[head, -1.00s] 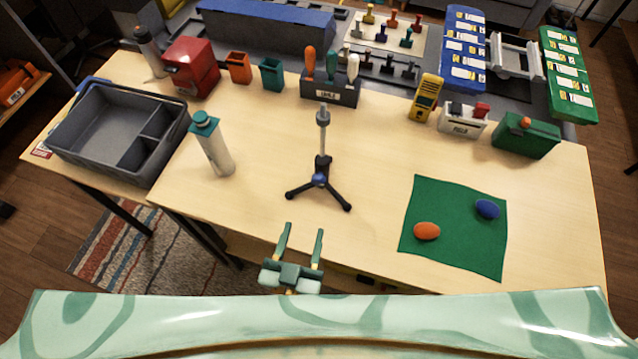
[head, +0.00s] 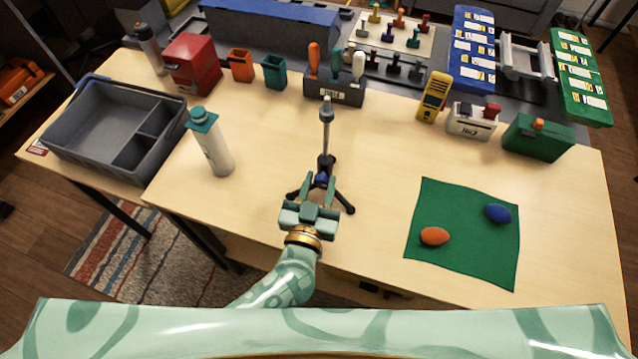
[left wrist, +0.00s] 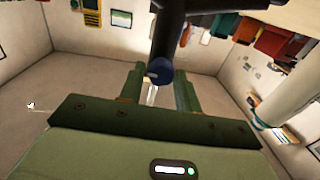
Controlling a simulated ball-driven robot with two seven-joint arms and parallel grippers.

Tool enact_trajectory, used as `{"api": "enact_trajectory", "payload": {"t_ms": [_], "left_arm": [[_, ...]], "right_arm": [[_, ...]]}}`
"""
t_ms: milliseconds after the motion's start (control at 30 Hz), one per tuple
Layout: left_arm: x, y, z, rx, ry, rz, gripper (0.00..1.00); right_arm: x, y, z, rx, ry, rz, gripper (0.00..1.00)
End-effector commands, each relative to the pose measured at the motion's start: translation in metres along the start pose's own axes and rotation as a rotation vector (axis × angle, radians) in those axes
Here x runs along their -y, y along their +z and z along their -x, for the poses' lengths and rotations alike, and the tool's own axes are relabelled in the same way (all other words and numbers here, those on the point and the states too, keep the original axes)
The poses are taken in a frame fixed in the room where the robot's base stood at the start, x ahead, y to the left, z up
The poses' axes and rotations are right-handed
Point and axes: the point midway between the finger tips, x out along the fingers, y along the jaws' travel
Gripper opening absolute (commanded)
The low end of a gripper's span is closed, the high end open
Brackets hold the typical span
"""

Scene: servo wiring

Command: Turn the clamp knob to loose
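A small black tripod stand with a grey post (head: 326,135) stands upright on the table, its legs spread. Its blue clamp knob (head: 321,179) is low on the black collar and faces me. In the left wrist view the round dark-blue knob (left wrist: 159,71) is large and near, with a pale mark on its left side. My left gripper (head: 320,181) is open at the knob, one finger on each side. In the left wrist view gaps show between the fingers (left wrist: 159,80) and the knob. My right gripper is not in view.
A white bottle with a teal cap (head: 212,142) stands left of the stand, beside a grey divided tray (head: 112,165). A green cloth (head: 460,262) with an orange and a blue egg-shaped object lies right. A tool holder (head: 335,89) stands behind. Table around the stand is clear.

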Motion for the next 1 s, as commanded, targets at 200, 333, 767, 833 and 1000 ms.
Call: {"api": "enact_trajectory", "payload": {"t_ms": [200,333,767,833,1000], "left_arm": [[0.0,0.0,0.0,0.0,0.0,0.0,0.04],[0.0,0.0,0.0,0.0,0.0,0.01,0.04],[0.001,-0.001,0.001,0.001,0.0,0.232,0.04],[0.001,-0.001,0.001,0.002,0.0,0.296,0.04],[0.002,0.0,0.001,0.001,0.0,0.457,0.04]], "right_arm": [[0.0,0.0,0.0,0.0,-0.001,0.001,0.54],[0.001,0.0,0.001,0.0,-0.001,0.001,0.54],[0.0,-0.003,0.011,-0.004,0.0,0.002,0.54],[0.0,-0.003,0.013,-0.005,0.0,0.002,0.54],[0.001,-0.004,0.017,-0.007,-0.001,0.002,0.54]]}}
